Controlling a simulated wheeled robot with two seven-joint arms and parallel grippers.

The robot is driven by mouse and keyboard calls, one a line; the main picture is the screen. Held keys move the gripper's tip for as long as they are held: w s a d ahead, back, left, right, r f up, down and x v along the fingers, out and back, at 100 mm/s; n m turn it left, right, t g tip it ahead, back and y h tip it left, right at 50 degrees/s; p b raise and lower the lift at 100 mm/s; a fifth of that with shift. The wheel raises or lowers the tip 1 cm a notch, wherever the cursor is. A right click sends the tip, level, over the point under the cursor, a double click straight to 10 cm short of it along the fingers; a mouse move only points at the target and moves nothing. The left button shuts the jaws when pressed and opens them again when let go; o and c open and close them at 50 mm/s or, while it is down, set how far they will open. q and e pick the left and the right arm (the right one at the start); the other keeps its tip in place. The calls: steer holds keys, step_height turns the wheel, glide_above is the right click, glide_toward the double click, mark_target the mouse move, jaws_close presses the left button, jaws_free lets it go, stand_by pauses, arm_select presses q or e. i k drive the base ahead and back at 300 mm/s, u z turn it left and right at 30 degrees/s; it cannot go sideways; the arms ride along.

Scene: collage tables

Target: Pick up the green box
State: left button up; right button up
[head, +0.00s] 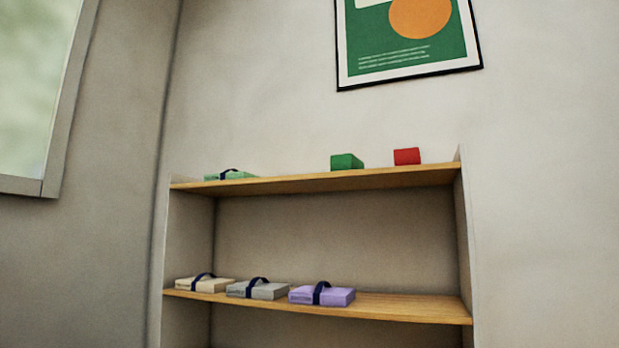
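The green box (346,162) is a small solid dark-green block on the top board of a shelf unit, right of the board's middle. A flat light-green case (240,176) with a dark strap lies on the same board at the left end, partly hidden by the board's front edge. Neither of my grippers shows in the head view.
A red box (407,156) sits right of the green box, with a gap between them. The shelf's top board (300,184) has side panels. The lower board (410,307) holds a beige case (205,286), a grey case (258,291) and a purple case (322,297); its right end is clear.

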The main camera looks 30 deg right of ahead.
mark_target(346, 161)
steer(key=z, duration=0.35)
steer(key=i, duration=1)
steer(key=z, duration=0.6)
